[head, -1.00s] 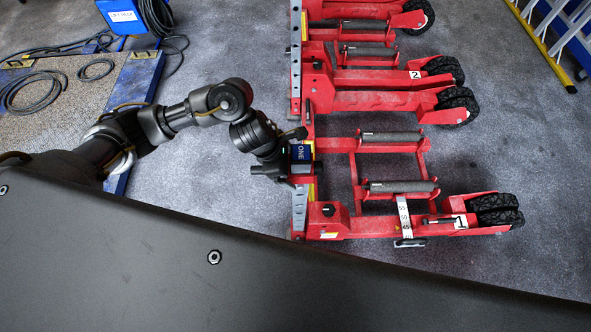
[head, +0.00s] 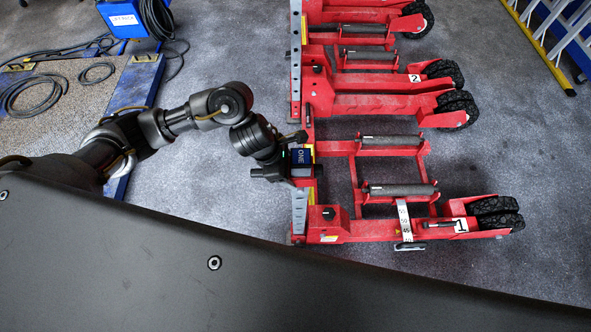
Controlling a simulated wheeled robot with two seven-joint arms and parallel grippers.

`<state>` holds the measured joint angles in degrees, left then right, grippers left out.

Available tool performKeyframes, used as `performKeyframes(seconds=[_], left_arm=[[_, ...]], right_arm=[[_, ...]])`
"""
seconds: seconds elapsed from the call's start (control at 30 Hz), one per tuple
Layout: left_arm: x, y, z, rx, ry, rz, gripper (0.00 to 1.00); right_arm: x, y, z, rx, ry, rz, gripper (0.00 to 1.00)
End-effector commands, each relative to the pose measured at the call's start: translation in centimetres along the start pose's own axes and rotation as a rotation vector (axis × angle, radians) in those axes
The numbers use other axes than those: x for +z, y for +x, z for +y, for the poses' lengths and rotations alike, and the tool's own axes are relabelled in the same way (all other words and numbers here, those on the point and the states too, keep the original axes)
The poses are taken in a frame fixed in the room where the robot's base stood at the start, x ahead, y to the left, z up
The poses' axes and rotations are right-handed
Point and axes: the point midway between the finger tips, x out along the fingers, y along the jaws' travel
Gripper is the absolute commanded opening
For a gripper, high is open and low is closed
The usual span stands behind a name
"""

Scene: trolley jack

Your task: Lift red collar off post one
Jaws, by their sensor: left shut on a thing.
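The blue block marked ONE (head: 301,157), at post one, sits on the left end of the near red jack frame (head: 375,228). My left gripper (head: 283,171) is at this block, on its left and near side, with the black wrist above it. It is shut on a part there, most likely the red collar. The fingertips and the held part are largely hidden by the wrist and the block, so I cannot make out the collar's own outline or whether it is raised. My right gripper is not in view.
A second red jack frame marked 2 (head: 414,78) stands just behind the near one. Dark rollers (head: 400,189) lie across the frames, with black wheels (head: 497,212) at the right. A blue-edged platform (head: 140,85) is at the upper left.

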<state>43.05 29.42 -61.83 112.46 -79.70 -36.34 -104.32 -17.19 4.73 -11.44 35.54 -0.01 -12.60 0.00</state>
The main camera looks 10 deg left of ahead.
Motion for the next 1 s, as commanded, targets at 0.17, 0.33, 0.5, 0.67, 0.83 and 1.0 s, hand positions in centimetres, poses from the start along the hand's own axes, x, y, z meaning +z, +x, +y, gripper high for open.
performKeyframes(seconds=[0.17,0.33,0.5,0.67,0.83,1.0], left_arm=[[0.6,-1.2,0.1,0.002,0.001,-0.002,0.38],[0.9,-2.0,0.2,0.002,0.002,-0.002,0.38],[1.2,-2.7,0.2,0.001,0.001,-0.001,0.38],[1.5,-3.5,0.2,0.001,0.000,-0.001,0.38],[1.8,-4.3,0.3,0.001,0.001,-0.002,0.38],[2.2,-5.1,0.3,0.002,0.001,-0.002,0.38]], right_arm=[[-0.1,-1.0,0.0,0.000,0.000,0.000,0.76],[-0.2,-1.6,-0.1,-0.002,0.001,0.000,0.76],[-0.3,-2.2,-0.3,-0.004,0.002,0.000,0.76],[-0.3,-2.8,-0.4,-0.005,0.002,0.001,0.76],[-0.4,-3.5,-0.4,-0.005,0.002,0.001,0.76],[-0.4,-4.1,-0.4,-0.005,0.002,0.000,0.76]])
